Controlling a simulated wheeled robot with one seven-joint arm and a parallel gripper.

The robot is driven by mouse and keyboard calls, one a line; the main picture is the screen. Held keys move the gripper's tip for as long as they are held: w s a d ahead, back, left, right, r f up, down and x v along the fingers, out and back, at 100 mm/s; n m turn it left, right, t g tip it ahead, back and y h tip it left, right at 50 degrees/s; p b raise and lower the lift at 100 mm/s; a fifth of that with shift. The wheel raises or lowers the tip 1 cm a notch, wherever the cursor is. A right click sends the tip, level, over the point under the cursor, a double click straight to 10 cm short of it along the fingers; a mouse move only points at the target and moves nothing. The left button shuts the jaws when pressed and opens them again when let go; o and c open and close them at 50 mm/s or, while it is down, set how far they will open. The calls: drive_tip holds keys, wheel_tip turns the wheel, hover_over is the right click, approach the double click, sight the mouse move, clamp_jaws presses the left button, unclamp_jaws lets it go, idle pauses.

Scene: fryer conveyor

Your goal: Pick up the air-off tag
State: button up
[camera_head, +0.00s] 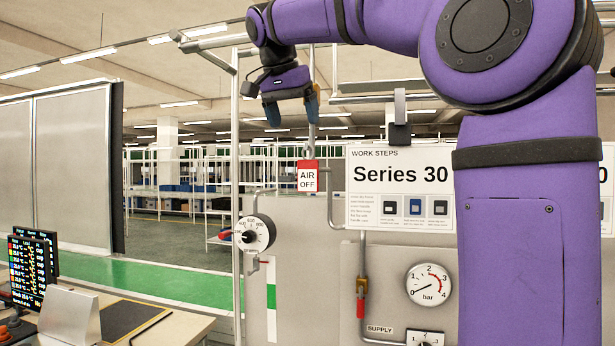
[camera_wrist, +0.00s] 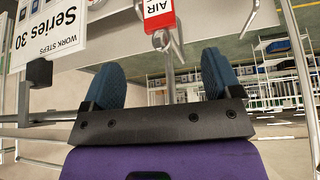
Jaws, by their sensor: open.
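The air-off tag (camera_head: 308,180) is a small red and white tag marked "AIR OFF". It hangs upright in front of the grey panel, at the lower end of a thin vertical metal piece. In the wrist view the tag (camera_wrist: 158,14) is upside down at the top edge, partly cut off, with a metal loop on it. My gripper (camera_head: 291,108) is above the tag in the head view, apart from it. Its two blue fingers are spread and empty. In the wrist view my gripper (camera_wrist: 162,80) has the tag beyond its fingertips, roughly in line with the gap.
A white "Series 30" work-steps board (camera_head: 400,188) stands right of the tag. A black clip (camera_head: 400,133) is above it. A pressure gauge (camera_head: 429,285) and pipes are below the board.

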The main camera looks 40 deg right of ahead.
sight(308, 168)
drive_tip(key=d+x, duration=0.1)
drive_tip(key=x, duration=0.9)
drive_tip(key=shift+w, duration=0.2)
drive_tip(key=shift+d, duration=0.1)
drive_tip(key=c, duration=1)
